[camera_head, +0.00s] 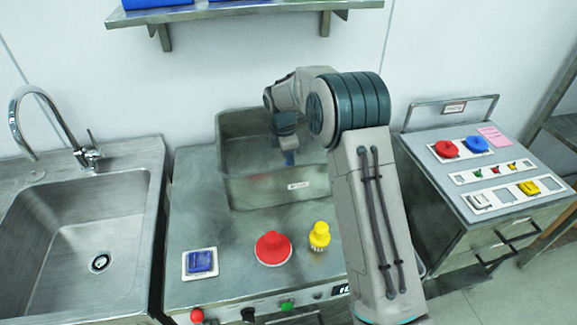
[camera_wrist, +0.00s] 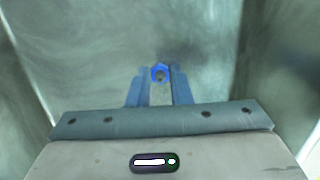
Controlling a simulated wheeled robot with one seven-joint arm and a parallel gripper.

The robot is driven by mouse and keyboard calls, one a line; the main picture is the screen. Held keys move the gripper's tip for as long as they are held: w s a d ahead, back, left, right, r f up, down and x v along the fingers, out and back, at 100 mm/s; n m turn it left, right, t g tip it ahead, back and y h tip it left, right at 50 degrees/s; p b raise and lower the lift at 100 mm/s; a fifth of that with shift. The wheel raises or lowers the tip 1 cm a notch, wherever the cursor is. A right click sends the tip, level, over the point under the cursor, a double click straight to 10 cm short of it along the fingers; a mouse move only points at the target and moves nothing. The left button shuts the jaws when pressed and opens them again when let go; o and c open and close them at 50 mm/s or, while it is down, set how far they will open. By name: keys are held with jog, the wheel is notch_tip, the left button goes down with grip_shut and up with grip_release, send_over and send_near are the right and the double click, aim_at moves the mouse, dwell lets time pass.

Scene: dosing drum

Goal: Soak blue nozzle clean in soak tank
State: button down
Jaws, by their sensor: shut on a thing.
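In the head view, the soak tank (camera_head: 262,190) is a grey metal basin with a small white label on its front wall. My gripper (camera_head: 289,160) points down into the tank. In the wrist view, my gripper (camera_wrist: 160,88) is shut on the blue nozzle (camera_wrist: 160,71), a small blue piece with a round hole, held between the fingertips. A bit of blue shows at the gripper's tip in the head view, but I cannot tell nozzle from finger there. Tank walls surround the gripper in the wrist view. I cannot tell whether the nozzle touches the tank floor.
In front of the tank are a blue square piece (camera_head: 201,262) on a white plate, a red knobbed part (camera_head: 273,248) and a yellow part (camera_head: 319,236). A sink (camera_head: 90,225) stands left. A cart with coloured parts (camera_head: 425,150) stands right. A shelf (camera_head: 240,14) hangs above.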

notch_tip(320, 180, up, 14)
jog(key=p, duration=0.7)
jog(key=shift+r, duration=0.2)
dwell(0.5)
dwell(1.9)
notch_tip(320, 180, up, 4)
dwell(0.5)
dwell(0.5)
